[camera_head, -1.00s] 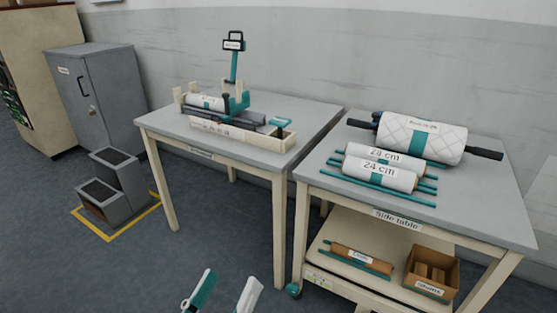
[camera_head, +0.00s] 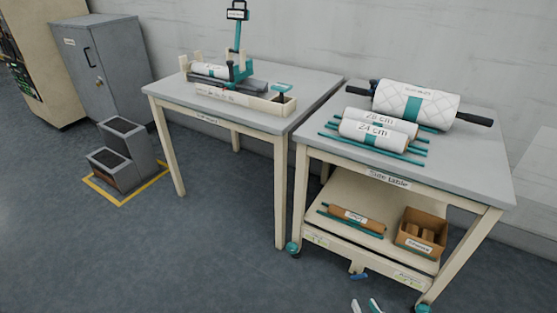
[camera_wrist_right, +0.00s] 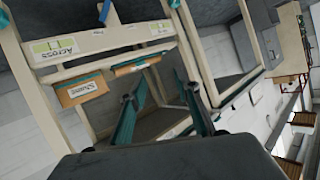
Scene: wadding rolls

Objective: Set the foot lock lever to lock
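The foot lock lever appears to be the small blue pedal (camera_head: 359,276) on a cream bracket under the front edge of the side table (camera_head: 462,185). It also shows at the top of the right wrist view (camera_wrist_right: 104,12). I cannot tell which way it is set. My right gripper (camera_head: 365,306) shows only its fingertips at the bottom of the head view, in front of and below the lever. In the right wrist view the gripper (camera_wrist_right: 158,92) is open and empty, its fingers apart from the lever. My left gripper is in neither view.
Green-marked labels (camera_head: 410,276) sit on the lower rail. The shelf holds a brown roll (camera_head: 355,217) and a box of shims (camera_head: 420,232). Teal casters (camera_head: 293,248) stand at the legs. A second table (camera_head: 320,88) adjoins at left. Floor in front is clear.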

